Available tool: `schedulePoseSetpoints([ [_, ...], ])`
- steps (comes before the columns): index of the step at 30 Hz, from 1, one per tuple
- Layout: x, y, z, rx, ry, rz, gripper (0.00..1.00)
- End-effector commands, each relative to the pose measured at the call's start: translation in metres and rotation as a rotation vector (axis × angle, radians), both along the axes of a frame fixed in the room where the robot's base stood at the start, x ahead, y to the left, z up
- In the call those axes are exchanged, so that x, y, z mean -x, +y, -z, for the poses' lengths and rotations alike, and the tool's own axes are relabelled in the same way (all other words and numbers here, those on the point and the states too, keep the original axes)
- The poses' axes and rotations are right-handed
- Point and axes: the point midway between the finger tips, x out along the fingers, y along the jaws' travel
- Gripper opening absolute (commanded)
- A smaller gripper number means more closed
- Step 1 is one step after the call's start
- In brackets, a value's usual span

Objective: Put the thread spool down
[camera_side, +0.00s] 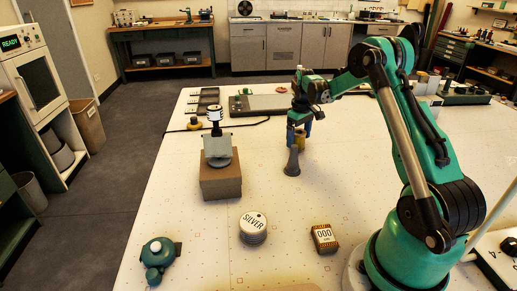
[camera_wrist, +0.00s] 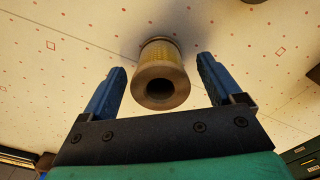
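The thread spool (camera_wrist: 165,58) has yellowish thread and a tan end with a dark hole facing the wrist camera. In the wrist view its far end meets a shadow on the white table. It also shows in the side view (camera_side: 299,139), partly hidden by my fingers. My gripper (camera_wrist: 163,75) has its blue fingers on either side of the spool, with a visible gap on both sides, so it is open. In the side view my gripper (camera_side: 299,131) points down over the spool. I cannot tell the exact height of the spool's far end there.
A SILVER tin (camera_side: 253,228), a 000 box (camera_side: 324,238) and a green object (camera_side: 157,253) lie nearer. Bare table surrounds these.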

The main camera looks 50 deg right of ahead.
Motion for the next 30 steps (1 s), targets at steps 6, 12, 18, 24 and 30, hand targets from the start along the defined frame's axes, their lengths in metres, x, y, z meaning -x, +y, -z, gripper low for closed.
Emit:
schedulePoseSetpoints([
  [6,0.000,0.000,-0.001,0.000,0.000,0.000,0.86],
  [12,0.000,0.000,-0.026,0.000,0.000,0.000,0.86],
  [18,0.000,0.000,-0.072,0.000,0.000,0.000,0.86],
  [24,0.000,0.000,-0.107,0.000,0.000,0.000,0.86],
  [30,-0.001,0.003,-0.124,0.004,-0.003,-0.002,0.86],
])
